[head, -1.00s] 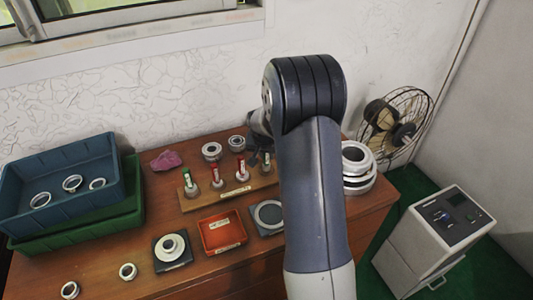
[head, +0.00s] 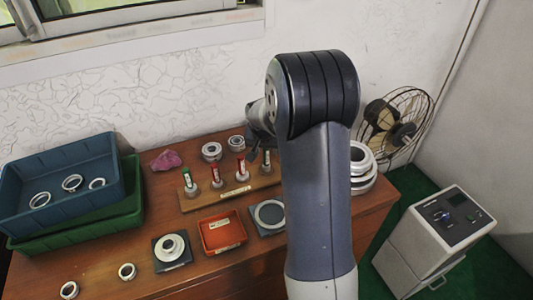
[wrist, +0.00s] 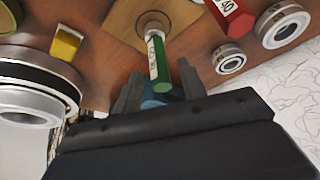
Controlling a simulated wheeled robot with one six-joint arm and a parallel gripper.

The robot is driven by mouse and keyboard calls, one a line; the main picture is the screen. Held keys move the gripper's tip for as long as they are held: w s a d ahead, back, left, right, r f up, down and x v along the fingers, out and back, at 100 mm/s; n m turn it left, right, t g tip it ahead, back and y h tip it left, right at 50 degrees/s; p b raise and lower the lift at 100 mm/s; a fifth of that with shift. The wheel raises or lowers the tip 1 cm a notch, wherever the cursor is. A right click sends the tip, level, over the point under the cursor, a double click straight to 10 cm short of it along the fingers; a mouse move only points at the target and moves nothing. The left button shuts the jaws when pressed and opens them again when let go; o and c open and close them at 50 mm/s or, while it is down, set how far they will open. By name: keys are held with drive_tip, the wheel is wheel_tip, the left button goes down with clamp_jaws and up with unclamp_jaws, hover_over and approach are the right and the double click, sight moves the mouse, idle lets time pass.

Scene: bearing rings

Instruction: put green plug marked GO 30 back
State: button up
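The green plug (wrist: 160,62) with a white label stands upright at the right end of the wooden rack (wrist: 118,22); the label is too small to read surely. It also shows in the head view (head: 266,159), partly hidden by my arm. My gripper (wrist: 160,88) is around the plug's upper end in the wrist view, with a finger on each side and gaps between. In the head view my gripper (head: 258,138) is over the rack's right end. A red plug marked 40 (wrist: 230,14) stands beside it. Another green plug (head: 188,180) stands at the rack's left end.
Bearing rings (head: 212,151) stand behind the rack. A red tray (head: 223,232) and dark square plates (head: 172,251) lie in front. Stacked white rings (head: 362,165) stand to the right. Blue (head: 60,170) and green bins fill the left side.

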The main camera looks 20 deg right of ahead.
drive_tip(key=v, duration=0.8)
drive_tip(key=shift+r, duration=0.25)
drive_tip(key=shift+o, duration=0.4)
drive_tip(key=shift+a, duration=0.1)
idle(0.5)
